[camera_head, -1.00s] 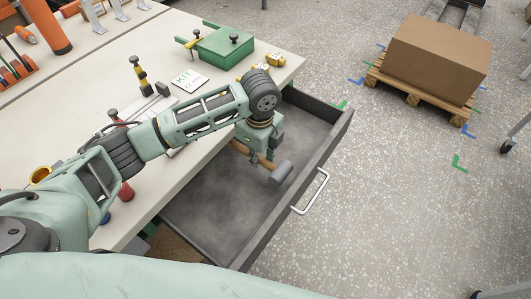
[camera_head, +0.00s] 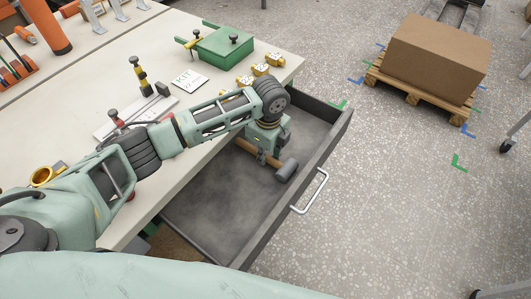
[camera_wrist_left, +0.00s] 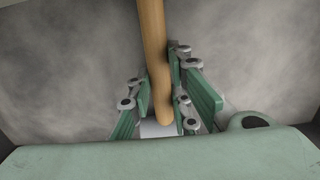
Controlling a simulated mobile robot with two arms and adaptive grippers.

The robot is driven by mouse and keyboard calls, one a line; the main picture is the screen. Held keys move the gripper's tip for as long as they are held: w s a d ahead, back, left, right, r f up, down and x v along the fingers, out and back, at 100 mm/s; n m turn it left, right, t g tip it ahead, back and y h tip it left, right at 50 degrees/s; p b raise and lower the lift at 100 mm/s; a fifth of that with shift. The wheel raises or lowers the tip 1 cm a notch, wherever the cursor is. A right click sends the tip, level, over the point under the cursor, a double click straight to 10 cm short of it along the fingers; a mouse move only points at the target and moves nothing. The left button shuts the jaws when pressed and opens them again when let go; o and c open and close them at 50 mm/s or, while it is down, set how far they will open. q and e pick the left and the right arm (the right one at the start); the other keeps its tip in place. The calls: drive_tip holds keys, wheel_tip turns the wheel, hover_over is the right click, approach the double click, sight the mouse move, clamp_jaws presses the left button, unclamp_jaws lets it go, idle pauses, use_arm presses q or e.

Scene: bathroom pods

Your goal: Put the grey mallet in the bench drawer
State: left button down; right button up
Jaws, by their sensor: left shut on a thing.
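The grey mallet has a grey head (camera_head: 286,170) and a wooden handle (camera_head: 246,147). The handle also shows in the left wrist view (camera_wrist_left: 154,55), running between the fingers. My left gripper (camera_head: 264,158) is shut on the handle, inside the outline of the open bench drawer (camera_head: 222,205). In the left wrist view the gripper's green fingers (camera_wrist_left: 168,112) flank the handle, with the grey drawer floor behind. Part of the head shows beyond the handle's lower end. Whether the mallet touches the drawer floor, I cannot tell. My right gripper is not in view.
The drawer is pulled out, with a bare floor and a metal handle (camera_head: 312,192) on its front. The bench top (camera_head: 205,105) holds a green box (camera_head: 224,44), a KIT card (camera_head: 189,80) and small yellow parts. A cardboard box (camera_head: 437,58) sits on a pallet.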

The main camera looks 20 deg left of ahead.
use_arm(q)
drive_tip(key=c, duration=1.6)
unclamp_jaws()
drive_tip(key=r, duration=1.2)
drive_tip(key=shift+s+d+r, duration=0.1)
drive_tip(key=shift+d, duration=0.2)
